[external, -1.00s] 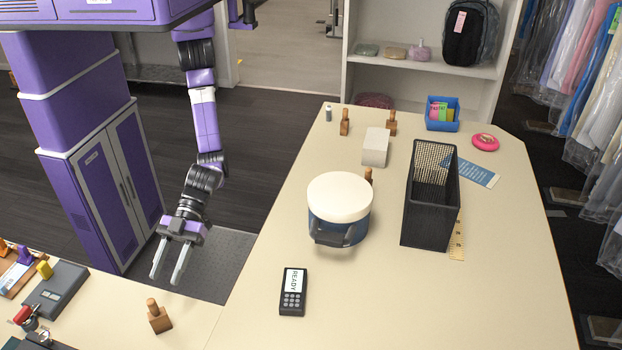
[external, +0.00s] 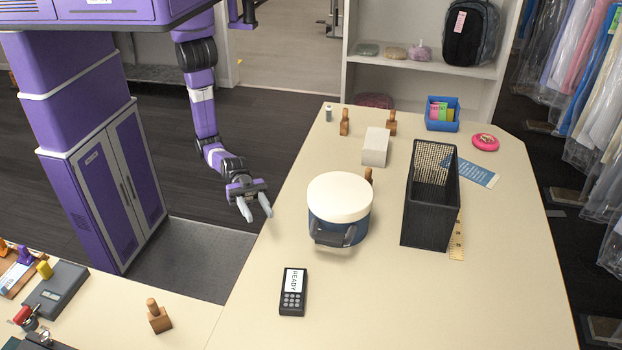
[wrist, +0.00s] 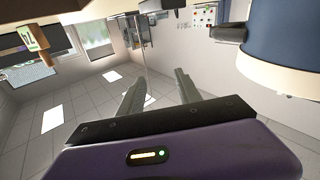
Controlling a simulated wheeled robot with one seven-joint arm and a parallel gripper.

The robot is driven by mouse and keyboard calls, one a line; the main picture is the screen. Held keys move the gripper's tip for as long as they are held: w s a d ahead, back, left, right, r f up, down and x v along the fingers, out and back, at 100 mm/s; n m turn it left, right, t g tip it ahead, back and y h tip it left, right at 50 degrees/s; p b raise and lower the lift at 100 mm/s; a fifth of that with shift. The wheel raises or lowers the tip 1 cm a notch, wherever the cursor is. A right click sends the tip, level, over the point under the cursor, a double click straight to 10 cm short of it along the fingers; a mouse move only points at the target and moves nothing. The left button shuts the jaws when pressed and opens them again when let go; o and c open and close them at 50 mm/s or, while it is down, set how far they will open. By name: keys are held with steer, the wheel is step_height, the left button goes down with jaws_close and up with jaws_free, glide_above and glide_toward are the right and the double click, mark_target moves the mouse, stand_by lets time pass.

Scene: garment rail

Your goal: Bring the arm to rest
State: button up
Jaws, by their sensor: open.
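My gripper (external: 256,208) is open and empty in the external view. Its two grey fingers are spread and point down and toward the camera, by the left edge of the cream table (external: 420,300). My purple and grey arm hangs from above and bends toward the table. In the wrist view my gripper (wrist: 160,92) also shows with its fingers apart and nothing between them. The blue round container with the white lid (external: 340,195) stands on the table to the right of my gripper, apart from it. A large blue and cream shape, likely this container (wrist: 285,45), fills the wrist view's upper right.
A card reader (external: 292,292), a black mesh bin (external: 430,200) and a white box (external: 375,147) stand on the table. A wooden stamp (external: 159,318) stands on the front-left counter.

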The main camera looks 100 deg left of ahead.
steer(key=a+f+n+t+y, duration=0.1)
steer(key=a, duration=0.4)
steer(key=a+f+n+t+y, duration=0.1)
steer(key=a, duration=0.4)
steer(key=a+f+t+y, duration=0.1)
steer(key=a, duration=0.3)
steer(key=shift+s+a+f+n, duration=0.1)
steer(key=shift+s+a+n, duration=0.3)
steer(key=s+a+f+n+y, duration=0.2)
steer(key=s+a+y, duration=0.4)
steer(key=s+a, duration=0.3)
steer(key=s+a+f+n+y, duration=0.2)
steer(key=s+a+n+y, duration=0.2)
steer(key=s+a, duration=0.5)
steer(key=a+y, duration=0.1)
steer(key=a, duration=0.7)
steer(key=shift+s+f+y, duration=0.2)
steer(key=shift+s+y, duration=0.2)
